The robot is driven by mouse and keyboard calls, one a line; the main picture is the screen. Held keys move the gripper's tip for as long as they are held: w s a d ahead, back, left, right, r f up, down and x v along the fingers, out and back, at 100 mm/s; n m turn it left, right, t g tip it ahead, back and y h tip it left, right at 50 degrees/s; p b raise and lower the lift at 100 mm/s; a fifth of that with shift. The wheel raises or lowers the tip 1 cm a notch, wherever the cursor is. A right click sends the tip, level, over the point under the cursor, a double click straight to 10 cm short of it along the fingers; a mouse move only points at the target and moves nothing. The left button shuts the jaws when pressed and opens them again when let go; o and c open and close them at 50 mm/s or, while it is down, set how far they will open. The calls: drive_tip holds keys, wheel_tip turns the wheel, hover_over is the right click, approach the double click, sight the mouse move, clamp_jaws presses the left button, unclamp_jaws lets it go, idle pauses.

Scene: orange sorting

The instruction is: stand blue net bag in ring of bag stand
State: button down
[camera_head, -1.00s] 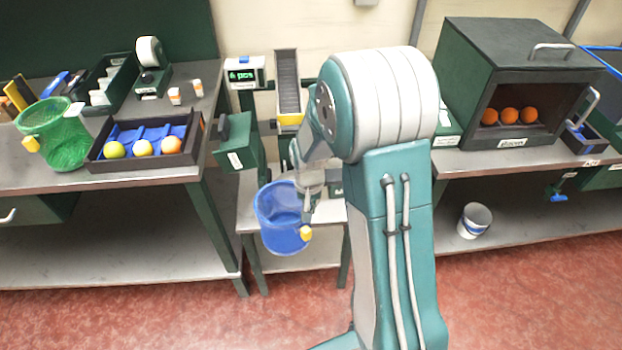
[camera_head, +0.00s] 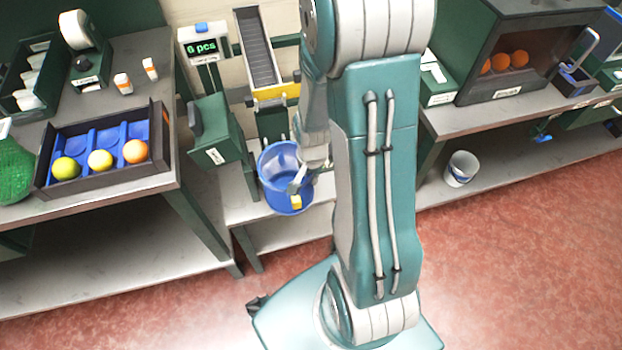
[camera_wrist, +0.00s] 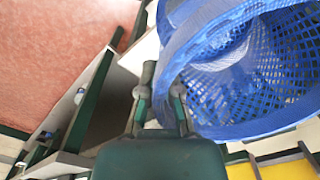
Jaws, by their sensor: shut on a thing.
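The blue net bag (camera_head: 276,162) hangs mouth up below the chute, over the small low table. A yellow tag (camera_head: 296,202) shows at its front. My gripper (camera_head: 298,182) is shut on the bag's near right rim. In the wrist view my gripper's fingers (camera_wrist: 158,100) meet the rim of the blue net bag (camera_wrist: 225,50), and its open mesh inside shows. The bag stand's ring cannot be made out; the bag and my arm cover that area. I cannot tell whether the bag touches a ring.
The chute (camera_head: 258,50) with a yellow lip stands behind the bag. A counter display (camera_head: 204,46) and a green box (camera_head: 216,130) are close left. A tray (camera_head: 118,184) with fruit and a green net bag (camera_head: 14,178) are on the left bench. A white bucket (camera_head: 461,168) is right.

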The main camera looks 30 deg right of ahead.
drive_tip(key=w+d, duration=0.4)
drive_tip(key=w, duration=0.7)
drive_tip(key=shift+s+a+f, duration=0.15)
drive_tip(key=shift+f, duration=2.6)
drive_tip(key=shift+r, duration=0.1)
drive_tip(key=c, duration=0.7)
unclamp_jaws()
drive_tip(key=shift+r, duration=4.5)
